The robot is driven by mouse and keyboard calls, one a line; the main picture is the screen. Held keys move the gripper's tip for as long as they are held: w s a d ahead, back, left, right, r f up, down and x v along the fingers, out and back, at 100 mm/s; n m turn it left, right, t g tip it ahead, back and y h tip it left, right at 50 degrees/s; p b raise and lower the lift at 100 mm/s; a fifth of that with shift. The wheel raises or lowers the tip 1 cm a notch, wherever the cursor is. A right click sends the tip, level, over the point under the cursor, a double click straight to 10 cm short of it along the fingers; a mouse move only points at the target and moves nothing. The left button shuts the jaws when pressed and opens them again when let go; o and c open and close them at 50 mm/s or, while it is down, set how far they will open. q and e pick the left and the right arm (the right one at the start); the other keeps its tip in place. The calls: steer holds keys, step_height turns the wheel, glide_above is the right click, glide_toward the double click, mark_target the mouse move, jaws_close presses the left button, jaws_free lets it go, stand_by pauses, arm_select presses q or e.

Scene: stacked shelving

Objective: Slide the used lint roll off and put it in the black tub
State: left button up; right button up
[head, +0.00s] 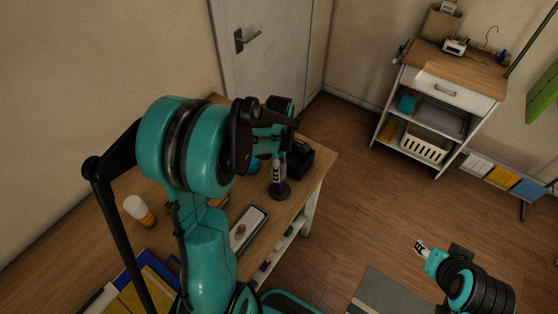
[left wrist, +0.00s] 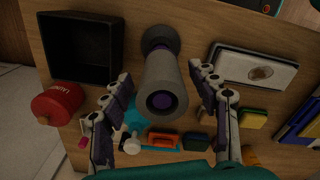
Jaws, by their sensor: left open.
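The lint roll (left wrist: 160,92) is a grey cylinder with a purple core, in the middle of the left wrist view. It stands on a round dark base (left wrist: 160,37); in the head view the base (head: 280,191) sits near the table's right edge. My left gripper (left wrist: 160,96) is open, one finger on each side of the roll with visible gaps. In the head view my left gripper (head: 278,170) largely hides the roll. The empty black tub (left wrist: 82,48) is left of the roll; it also shows in the head view (head: 301,161). My right gripper (head: 420,248) is far off over the floor.
A white tray (left wrist: 225,66) with a brown round thing lies right of the roll. An orange brush (left wrist: 162,139) and sponges lie near the table edge. A shelf unit (head: 437,100) stands across the room.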

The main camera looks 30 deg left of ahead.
arm_select(q)
steer(key=shift+f, duration=0.25)
steer(key=shift+s+d, duration=0.1)
steer(key=shift+s, duration=0.05)
steer(key=c, duration=1.2)
steer(key=shift+r+p, duration=0.4)
steer(key=shift+r, duration=0.25)
steer(key=shift+r+p, duration=3.1)
steer(key=shift+r, duration=1.15)
